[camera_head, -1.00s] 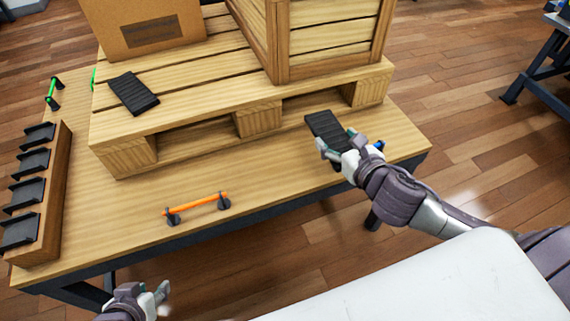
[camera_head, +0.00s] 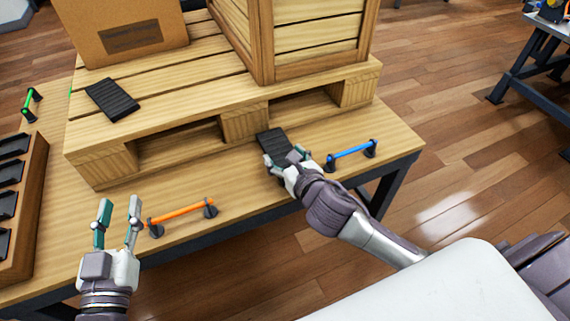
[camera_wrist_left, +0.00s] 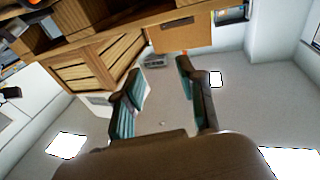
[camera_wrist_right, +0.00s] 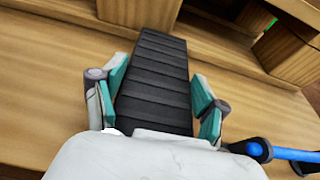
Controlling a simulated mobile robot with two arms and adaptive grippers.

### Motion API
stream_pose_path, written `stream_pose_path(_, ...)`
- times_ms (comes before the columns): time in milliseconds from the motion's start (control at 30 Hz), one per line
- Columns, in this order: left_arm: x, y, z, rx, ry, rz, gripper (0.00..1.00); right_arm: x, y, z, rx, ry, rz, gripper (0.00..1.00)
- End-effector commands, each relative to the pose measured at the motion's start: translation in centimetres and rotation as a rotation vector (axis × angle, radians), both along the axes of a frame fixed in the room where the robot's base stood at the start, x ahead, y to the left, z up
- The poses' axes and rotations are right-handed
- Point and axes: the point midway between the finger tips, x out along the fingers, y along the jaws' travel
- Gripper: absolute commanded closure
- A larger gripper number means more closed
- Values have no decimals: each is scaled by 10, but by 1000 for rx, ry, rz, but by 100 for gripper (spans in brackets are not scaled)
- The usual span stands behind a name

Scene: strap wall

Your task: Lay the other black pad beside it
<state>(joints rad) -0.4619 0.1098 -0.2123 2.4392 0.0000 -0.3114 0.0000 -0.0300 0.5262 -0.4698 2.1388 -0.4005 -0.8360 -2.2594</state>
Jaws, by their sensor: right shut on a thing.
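One black ribbed pad (camera_head: 112,99) lies flat on the pallet (camera_head: 180,87) at the left, in front of the cardboard box. The other black pad (camera_head: 274,143) is in my right gripper (camera_head: 284,162), in front of the pallet near its middle post. In the right wrist view this pad (camera_wrist_right: 155,75) extends forward from between the teal fingers (camera_wrist_right: 155,97). My left gripper (camera_head: 118,222) is open and empty at the table's front edge, left of the orange handle. Its spread fingers also show in the left wrist view (camera_wrist_left: 162,95).
A cardboard box (camera_head: 125,28) and a wooden crate (camera_head: 315,40) stand on the pallet. An orange handle (camera_head: 182,212), a blue handle (camera_head: 352,150) and a green handle (camera_head: 31,105) are on the table. A wooden rack (camera_head: 30,215) holding several black pieces stands at the left.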

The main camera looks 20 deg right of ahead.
Motion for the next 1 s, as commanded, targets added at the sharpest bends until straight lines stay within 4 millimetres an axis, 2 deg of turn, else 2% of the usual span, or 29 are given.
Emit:
stream_pose_path(100,-2,-3,21,-38,-143,-9,60,0,0,-14,1,0,0,68)
stream_pose_path(300,-9,-5,47,-77,-284,-17,60,0,0,-20,0,-2,0,68)
stream_pose_path(733,-10,-5,50,-79,-294,-17,60,0,0,-24,0,1,0,68)
stream_pose_path(767,-10,-5,49,-79,-294,-17,60,0,0,-24,0,2,0,23)
stream_pose_path(900,-10,-5,49,-79,-294,-17,60,0,0,-24,0,1,0,3)
stream_pose_path(1000,-10,-5,49,-79,-294,-17,60,0,0,-24,0,1,0,3)
